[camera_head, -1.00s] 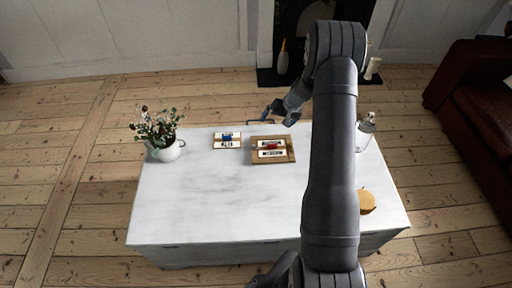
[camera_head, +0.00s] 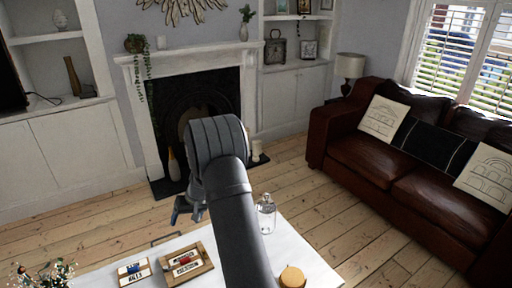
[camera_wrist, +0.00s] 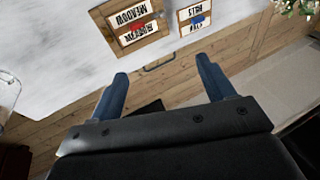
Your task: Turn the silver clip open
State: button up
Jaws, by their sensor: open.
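No silver clip can be made out for certain. On the white table a wooden board (camera_wrist: 150,43) carries two lettered white plates with a small red piece (camera_wrist: 137,28) between them; the red piece also shows in the head view (camera_head: 184,262). Beside it a smaller lettered panel carries a blue piece (camera_wrist: 197,20), seen also in the head view (camera_head: 132,268). My gripper (camera_wrist: 161,87) is open and empty. Its blue-looking fingers are spread beyond the table's far edge, apart from both boards. The head view shows my gripper (camera_head: 187,208) partly behind my arm.
A thin dark handle-like bar (camera_wrist: 158,66) is at the table's far edge. A clear bottle (camera_head: 266,213) and a yellow-orange round object (camera_head: 292,277) stand on the table's right side. A plant (camera_head: 45,276) is at left. A brown sofa (camera_head: 400,175) stands at right.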

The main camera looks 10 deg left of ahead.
jog(key=c, duration=0.7)
jog(key=m+t+h, duration=0.2)
jog(key=m+t, duration=0.1)
jog(key=t, duration=0.2)
send_near(165, 267)
jog(key=x, duration=0.8)
jog(key=shift+w+f, duration=0.1)
jog(key=shift+f, duration=0.15)
jog(key=shift+a, duration=0.1)
grip_shut()
